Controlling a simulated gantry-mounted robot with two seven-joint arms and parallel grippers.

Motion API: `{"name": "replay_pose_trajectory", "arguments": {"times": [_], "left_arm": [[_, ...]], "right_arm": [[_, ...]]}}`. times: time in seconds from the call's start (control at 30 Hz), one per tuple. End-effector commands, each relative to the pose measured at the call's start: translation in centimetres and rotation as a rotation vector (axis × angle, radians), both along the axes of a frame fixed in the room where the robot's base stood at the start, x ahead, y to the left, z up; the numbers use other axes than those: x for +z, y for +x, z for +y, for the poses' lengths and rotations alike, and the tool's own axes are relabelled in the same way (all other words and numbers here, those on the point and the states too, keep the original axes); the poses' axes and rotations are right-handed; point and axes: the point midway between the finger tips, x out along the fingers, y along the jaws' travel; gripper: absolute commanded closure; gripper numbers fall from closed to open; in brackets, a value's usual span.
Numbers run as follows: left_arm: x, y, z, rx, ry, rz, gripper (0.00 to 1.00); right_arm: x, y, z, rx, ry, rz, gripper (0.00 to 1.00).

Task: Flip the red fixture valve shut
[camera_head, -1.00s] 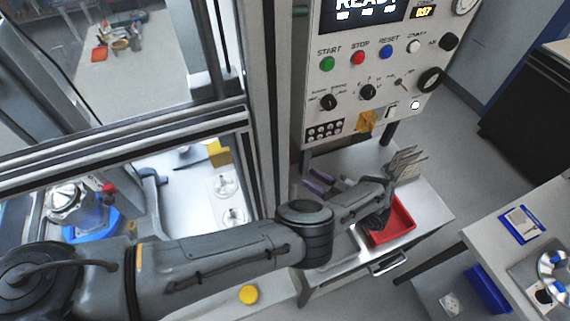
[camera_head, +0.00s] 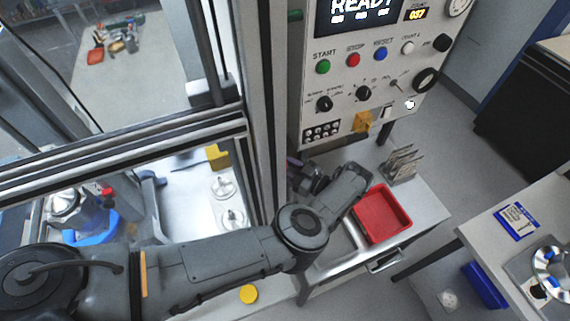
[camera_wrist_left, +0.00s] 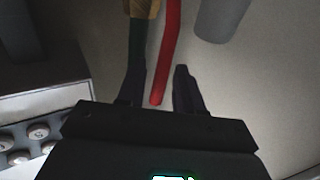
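A red lever (camera_wrist_left: 168,50), apparently the valve handle, runs down from the top in the left wrist view. A brass-coloured part (camera_wrist_left: 145,8) sits beside its upper end. My left gripper (camera_wrist_left: 160,68) is open, with the lower end of the lever between its fingers. I see gaps on both sides, so it does not look gripped. In the head view my left gripper (camera_head: 306,178) is below the control panel, beside the machine's upright post. The lever cannot be made out there. My right gripper is in neither view.
The control panel (camera_head: 340,85) stands above the gripper. A red tray (camera_head: 382,214) and a rack of metal plates (camera_head: 402,163) are on the metal cart to the right. A grey cylinder (camera_wrist_left: 222,15) is near the lever in the wrist view.

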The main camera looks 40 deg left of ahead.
Motion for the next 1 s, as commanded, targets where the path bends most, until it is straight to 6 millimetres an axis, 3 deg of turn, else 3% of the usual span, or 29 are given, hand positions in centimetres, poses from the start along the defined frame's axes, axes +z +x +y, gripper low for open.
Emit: {"name": "replay_pose_trajectory", "arguments": {"times": [0.37,0.63,1.0], "left_arm": [[0.01,0.00,0.16,-0.001,0.000,0.000,0.65],[0.02,0.00,0.16,-0.001,0.000,0.000,1.00],[-0.06,0.05,0.13,-0.001,0.002,0.004,1.00]], "right_arm": [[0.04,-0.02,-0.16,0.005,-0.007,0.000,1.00],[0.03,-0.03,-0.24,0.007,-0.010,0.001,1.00],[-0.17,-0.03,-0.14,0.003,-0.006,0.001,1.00]]}}
